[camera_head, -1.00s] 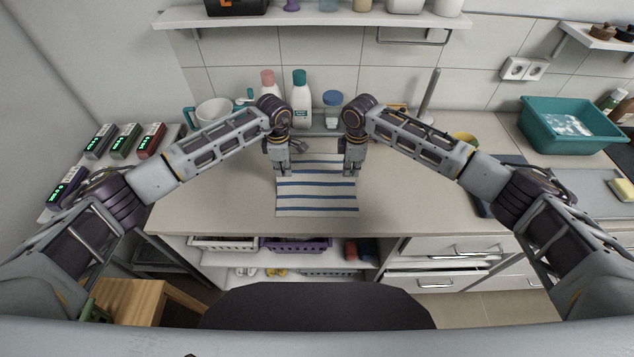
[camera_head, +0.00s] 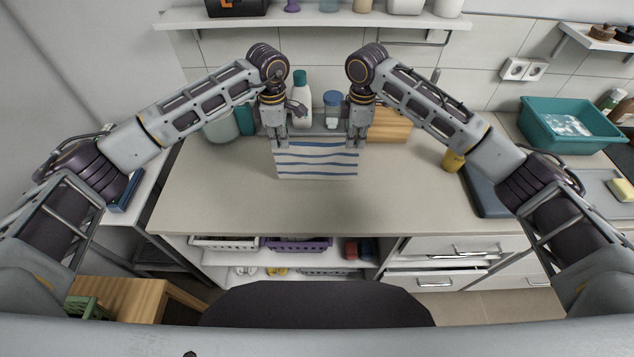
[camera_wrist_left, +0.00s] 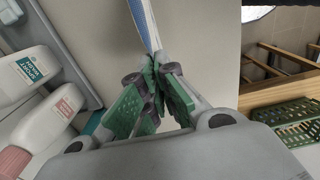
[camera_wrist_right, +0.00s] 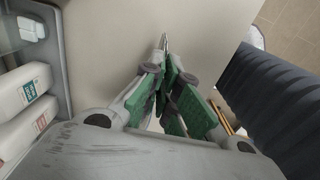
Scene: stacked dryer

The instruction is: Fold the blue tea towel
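The tea towel (camera_head: 317,163), white with blue stripes, is held up at its two upper corners and hangs between my grippers above the counter. Whether its lower edge touches the counter I cannot tell. My left gripper (camera_head: 279,141) is shut on the left corner; in the left wrist view the striped cloth (camera_wrist_left: 144,22) runs out from between the fingertips. My right gripper (camera_head: 354,143) is shut on the right corner; in the right wrist view only a thin edge of cloth (camera_wrist_right: 164,41) shows at the fingertips.
The counter (camera_head: 250,205) in front of the towel is clear. White bottle (camera_head: 301,105) and blue-lidded jar (camera_head: 332,112) stand behind. A wooden board (camera_head: 391,126) and yellow cup (camera_head: 453,160) are right of my right gripper. A teal basin (camera_head: 570,128) is further right.

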